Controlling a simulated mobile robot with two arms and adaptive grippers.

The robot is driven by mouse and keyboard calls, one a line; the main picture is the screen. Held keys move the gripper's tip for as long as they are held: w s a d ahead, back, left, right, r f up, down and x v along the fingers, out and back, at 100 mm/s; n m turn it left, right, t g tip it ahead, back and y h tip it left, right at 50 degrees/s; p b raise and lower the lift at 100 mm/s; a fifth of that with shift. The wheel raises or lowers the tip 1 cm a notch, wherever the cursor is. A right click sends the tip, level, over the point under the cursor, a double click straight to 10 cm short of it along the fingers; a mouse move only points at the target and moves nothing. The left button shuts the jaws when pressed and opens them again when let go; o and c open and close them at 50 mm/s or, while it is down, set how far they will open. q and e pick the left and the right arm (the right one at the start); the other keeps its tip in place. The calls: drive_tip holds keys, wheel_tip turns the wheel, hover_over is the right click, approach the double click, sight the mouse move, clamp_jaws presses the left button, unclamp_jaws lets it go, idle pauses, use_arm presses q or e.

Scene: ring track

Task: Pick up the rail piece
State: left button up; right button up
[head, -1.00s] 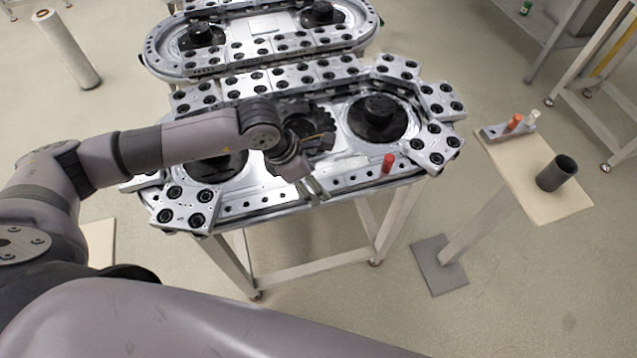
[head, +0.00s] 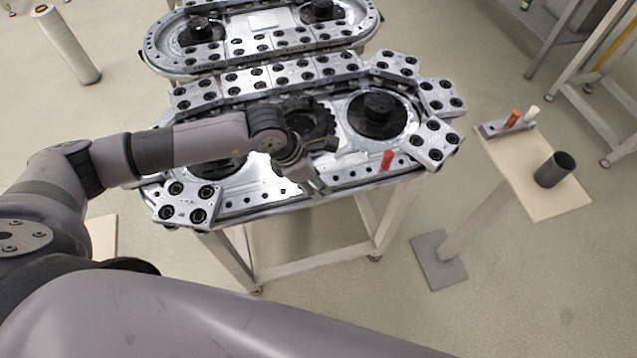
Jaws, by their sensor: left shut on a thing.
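The near ring track (head: 268,198) lies on a metal-legged table, with silver rail segments with dark round holes along its back and ends. Its front side shows a long, low silver strip with small holes. My left gripper (head: 319,188) comes in from the left and points down at the front edge of this strip, left of a red peg (head: 387,159). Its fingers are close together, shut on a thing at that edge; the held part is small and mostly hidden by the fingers. My right gripper is not in view.
A second ring track (head: 160,60) stands behind. At right, a small side table (head: 545,205) bears a dark cup (head: 554,170) and a holder with an orange peg (head: 513,118) and a white peg (head: 531,114). A white cylinder (head: 66,45) stands at far left. Floor in front is clear.

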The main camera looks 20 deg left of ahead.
use_arm(q)
clamp_jaws()
drive_tip(key=shift+w+r, duration=0.1)
idle(0.4)
